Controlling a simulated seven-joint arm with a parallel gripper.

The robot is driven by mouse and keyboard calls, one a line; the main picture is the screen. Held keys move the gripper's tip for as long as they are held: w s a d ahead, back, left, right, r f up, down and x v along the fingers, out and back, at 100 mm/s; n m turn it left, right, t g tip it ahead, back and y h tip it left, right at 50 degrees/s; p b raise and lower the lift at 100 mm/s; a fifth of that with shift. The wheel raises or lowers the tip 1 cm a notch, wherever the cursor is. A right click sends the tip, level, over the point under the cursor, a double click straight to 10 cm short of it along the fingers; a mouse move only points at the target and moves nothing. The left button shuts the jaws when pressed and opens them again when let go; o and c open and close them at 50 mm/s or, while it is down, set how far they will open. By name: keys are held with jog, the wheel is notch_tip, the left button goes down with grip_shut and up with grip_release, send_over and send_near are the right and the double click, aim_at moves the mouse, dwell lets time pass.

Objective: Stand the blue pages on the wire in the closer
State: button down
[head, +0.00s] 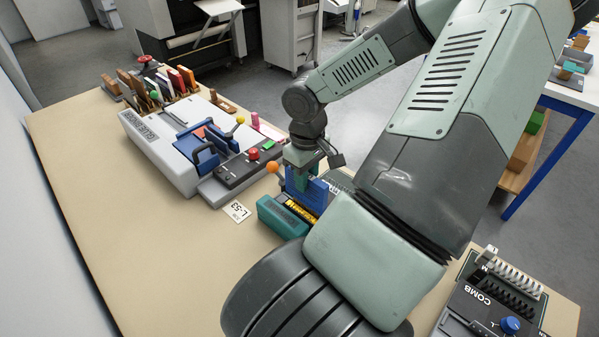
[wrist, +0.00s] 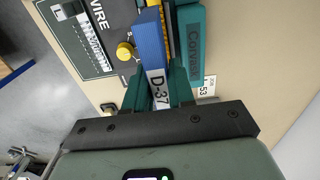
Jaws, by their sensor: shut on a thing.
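The blue pages (wrist: 150,42), a thick block with a white D-37 label, are between the two green fingers of my gripper (wrist: 160,88), which is shut on them. In the head view the blue pages (head: 314,194) are upright below my gripper (head: 300,168), at the closer. The closer has a teal body (head: 281,216) with a yellow-and-black strip. In the wrist view its teal side (wrist: 190,45) lies just right of the pages, and a dark panel marked WIRE (wrist: 112,18) lies left. I cannot tell whether the pages touch the closer. The wire is not clearly visible.
A white and grey machine (head: 160,150) with blue parts stands to the left. A job card (head: 238,211) lies between it and the closer. A COMB machine (head: 488,300) is at the lower right. The table's left front (head: 150,260) is clear.

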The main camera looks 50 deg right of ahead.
jog(key=shift+f, duration=2.3)
jog(key=shift+f, duration=0.5)
jog(key=c, duration=1.2)
grip_release()
jog(key=shift+c, duration=0.2)
jog(key=shift+r, duration=5.5)
jog(key=shift+a, duration=0.15)
